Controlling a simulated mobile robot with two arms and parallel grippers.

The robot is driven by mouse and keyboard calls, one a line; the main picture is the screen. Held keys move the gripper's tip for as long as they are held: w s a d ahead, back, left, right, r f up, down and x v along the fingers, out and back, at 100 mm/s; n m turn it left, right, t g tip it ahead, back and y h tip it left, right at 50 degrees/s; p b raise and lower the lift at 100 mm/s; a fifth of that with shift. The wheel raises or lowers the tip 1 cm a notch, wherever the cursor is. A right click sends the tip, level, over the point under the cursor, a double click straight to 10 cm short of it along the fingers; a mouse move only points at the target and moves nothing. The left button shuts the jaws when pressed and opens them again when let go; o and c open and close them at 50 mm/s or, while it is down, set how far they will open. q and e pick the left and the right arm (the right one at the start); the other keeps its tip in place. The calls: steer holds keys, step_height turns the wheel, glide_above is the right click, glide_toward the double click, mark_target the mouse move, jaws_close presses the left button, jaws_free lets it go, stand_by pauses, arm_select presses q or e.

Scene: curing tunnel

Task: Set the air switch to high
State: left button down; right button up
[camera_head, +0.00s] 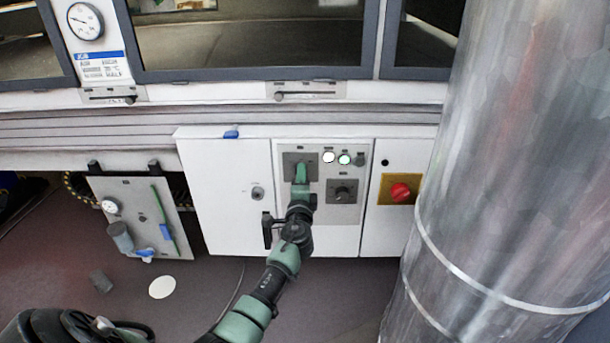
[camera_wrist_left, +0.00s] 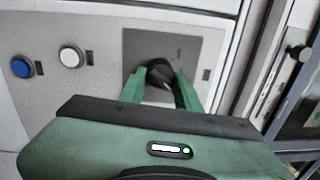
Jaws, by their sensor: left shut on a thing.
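A white control panel (camera_head: 322,222) on the cabinet front carries two rotary switches on grey plates. My left gripper (camera_head: 301,172) is at the upper left one. In the left wrist view its two green fingers (camera_wrist_left: 160,88) are shut on the dark switch knob (camera_wrist_left: 160,73), one on each side. The grey plate (camera_wrist_left: 192,52) shows around it. The fingers hide part of the knob, and I cannot read its labels or its setting. The second rotary switch (camera_head: 342,190) sits lower right, untouched. My right gripper is not in view.
Small round lights or buttons (camera_head: 344,159) sit right of the held switch. A red emergency knob (camera_head: 400,192) on a yellow plate is further right. A large metal duct (camera_head: 500,200) blocks the right side. A gauge panel (camera_head: 140,215) hangs at left.

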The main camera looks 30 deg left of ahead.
arm_select(q)
steer(key=shift+a+r+m+p, duration=0.2)
steer(key=shift+r+m, duration=0.1)
steer(key=shift+m, duration=0.4)
steer(key=shift+a+r+m+p, duration=0.1)
steer(key=shift+a+r+m, duration=0.15)
steer(key=shift+m, duration=0.45)
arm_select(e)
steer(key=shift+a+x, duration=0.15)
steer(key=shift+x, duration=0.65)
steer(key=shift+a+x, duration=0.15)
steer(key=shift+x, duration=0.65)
arm_select(q)
steer(key=c, duration=1)
jaws_free()
steer(key=shift+f, duration=0.15)
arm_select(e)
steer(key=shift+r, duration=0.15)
arm_select(q)
steer(key=shift+d+f, duration=0.15)
